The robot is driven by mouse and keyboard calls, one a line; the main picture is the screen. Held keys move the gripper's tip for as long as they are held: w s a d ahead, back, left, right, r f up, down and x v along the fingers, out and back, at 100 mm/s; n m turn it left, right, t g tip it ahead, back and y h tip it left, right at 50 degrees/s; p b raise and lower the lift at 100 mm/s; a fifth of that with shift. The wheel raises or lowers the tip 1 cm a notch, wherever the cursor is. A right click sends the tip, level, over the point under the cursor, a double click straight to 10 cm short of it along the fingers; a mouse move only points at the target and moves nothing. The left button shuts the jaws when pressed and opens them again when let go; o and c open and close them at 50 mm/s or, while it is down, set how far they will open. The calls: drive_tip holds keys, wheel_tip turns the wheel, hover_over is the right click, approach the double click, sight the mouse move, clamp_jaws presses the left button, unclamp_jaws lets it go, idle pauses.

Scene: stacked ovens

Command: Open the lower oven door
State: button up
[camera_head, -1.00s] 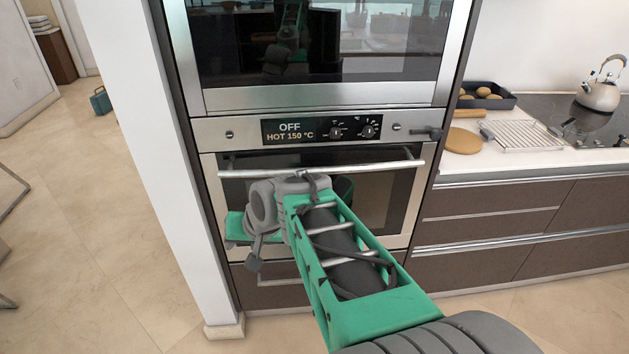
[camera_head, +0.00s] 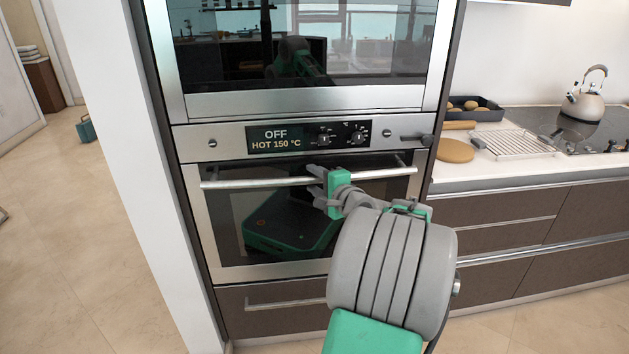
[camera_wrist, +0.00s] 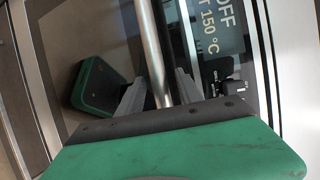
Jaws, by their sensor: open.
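The lower oven door (camera_head: 232,212) is shut, with dark glass in a steel frame. Its bar handle (camera_head: 255,183) runs across the top of the door. My gripper (camera_head: 312,182) is at the right of the handle's middle in the head view. In the wrist view my gripper (camera_wrist: 158,88) is open, and the handle bar (camera_wrist: 150,50) passes between its two grey fingers. Whether either finger touches the bar I cannot tell. The green shape in the glass looks like my robot's reflection.
A control panel (camera_head: 225,143) reading OFF, HOT 150 °C sits above the door, with the upper oven (camera_head: 300,100) over it. A drawer (camera_head: 262,312) lies below. A white wall (camera_head: 110,130) stands left; a counter (camera_head: 490,175) with kettle (camera_head: 583,105) and rack (camera_head: 512,140) is right.

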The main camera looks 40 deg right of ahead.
drive_tip(key=shift+w, duration=0.2)
clamp_jaws()
idle(0.3)
drive_tip(key=shift+f, duration=0.1)
idle(0.9)
